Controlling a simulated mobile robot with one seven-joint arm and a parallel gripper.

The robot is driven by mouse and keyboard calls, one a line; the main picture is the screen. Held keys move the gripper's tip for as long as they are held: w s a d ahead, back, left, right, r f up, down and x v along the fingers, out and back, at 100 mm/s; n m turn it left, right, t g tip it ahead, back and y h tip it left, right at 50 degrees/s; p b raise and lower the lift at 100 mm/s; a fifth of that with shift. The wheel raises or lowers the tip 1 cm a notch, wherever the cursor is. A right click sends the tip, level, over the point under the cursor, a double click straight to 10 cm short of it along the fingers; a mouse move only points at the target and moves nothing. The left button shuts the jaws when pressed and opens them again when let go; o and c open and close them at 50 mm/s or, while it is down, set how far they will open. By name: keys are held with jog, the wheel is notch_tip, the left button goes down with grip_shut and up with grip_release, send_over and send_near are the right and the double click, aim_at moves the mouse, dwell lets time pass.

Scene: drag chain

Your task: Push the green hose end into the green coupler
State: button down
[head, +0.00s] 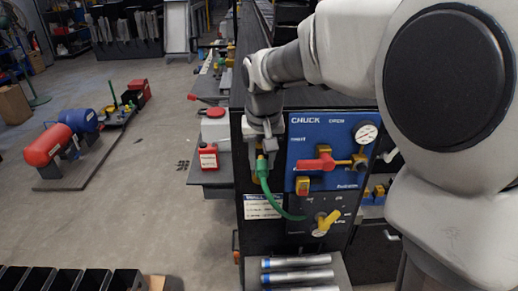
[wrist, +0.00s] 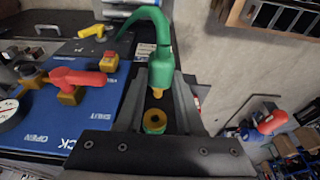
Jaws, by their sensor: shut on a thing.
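The green hose end (wrist: 161,68) with a brass tip sits between the fingers of my gripper (wrist: 160,80), which is shut on it. The green coupler (wrist: 154,121), with a yellow-brown ring around a dark opening, shows between the fingers in the wrist view. The brass tip points toward the coupler, and a small gap shows between them. In the head view my gripper (head: 264,143) is at the panel's left edge, with the green hose end (head: 262,168) under it. The hose curves down to the lower panel. The coupler is hidden there.
The blue CHUCK panel (head: 332,150) with a red lever (head: 316,163) and gauge (head: 366,133) is just right of my gripper. A yellow knob (head: 326,223) sits below. Metal tubes (head: 297,276) lie at the front. Open floor is to the left.

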dwell(0.4)
jog(key=shift+w+p, duration=1.05)
jog(key=shift+w, duration=1.35)
jog(key=shift+w+r+p, duration=0.1)
jog(key=shift+w+p, duration=0.85)
jog(key=shift+w, duration=0.75)
jog(key=shift+c, duration=2.3)
grip_release()
jog(key=v, duration=1.7)
jog(key=shift+r+b, duration=0.15)
jog(key=shift+b, duration=0.2)
